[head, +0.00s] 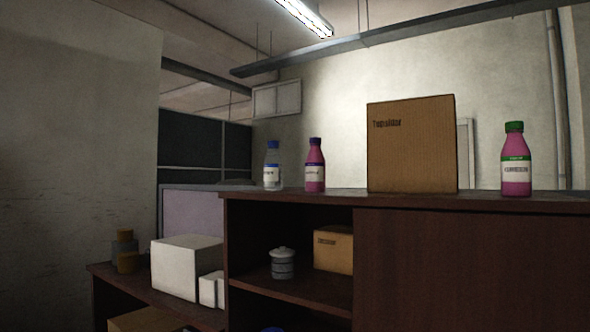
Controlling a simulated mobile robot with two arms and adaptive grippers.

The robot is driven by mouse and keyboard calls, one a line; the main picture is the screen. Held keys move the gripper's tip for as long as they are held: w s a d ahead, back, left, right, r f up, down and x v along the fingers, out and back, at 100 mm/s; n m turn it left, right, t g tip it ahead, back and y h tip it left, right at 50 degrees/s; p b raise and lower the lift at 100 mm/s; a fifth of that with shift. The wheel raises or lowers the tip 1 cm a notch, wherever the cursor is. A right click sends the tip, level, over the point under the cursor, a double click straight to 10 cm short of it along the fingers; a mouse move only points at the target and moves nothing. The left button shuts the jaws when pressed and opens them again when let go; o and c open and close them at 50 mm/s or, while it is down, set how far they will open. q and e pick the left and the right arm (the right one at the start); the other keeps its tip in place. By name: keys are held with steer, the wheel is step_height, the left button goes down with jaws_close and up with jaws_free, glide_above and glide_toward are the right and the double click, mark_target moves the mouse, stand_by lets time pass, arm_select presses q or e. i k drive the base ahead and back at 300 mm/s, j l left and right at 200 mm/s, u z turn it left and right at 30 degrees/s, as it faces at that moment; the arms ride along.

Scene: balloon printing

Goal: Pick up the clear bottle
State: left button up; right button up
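The clear bottle (272,168) stands upright on top of the dark wooden cabinet (470,201), near its left end. It has a blue cap and a pale label. A pink bottle with a purple cap (315,167) stands just to its right, with a small gap between them. Neither of my grippers shows in the head view.
A large cardboard box (411,145) and a pink bottle with a green cap (516,162) stand farther right on the cabinet top. The open shelf below holds a lidded grey jar (282,264) and a small carton (333,250). White boxes (187,267) sit on a lower surface at left.

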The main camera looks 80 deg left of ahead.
mark_target(273, 164)
steer(key=u, duration=2.85)
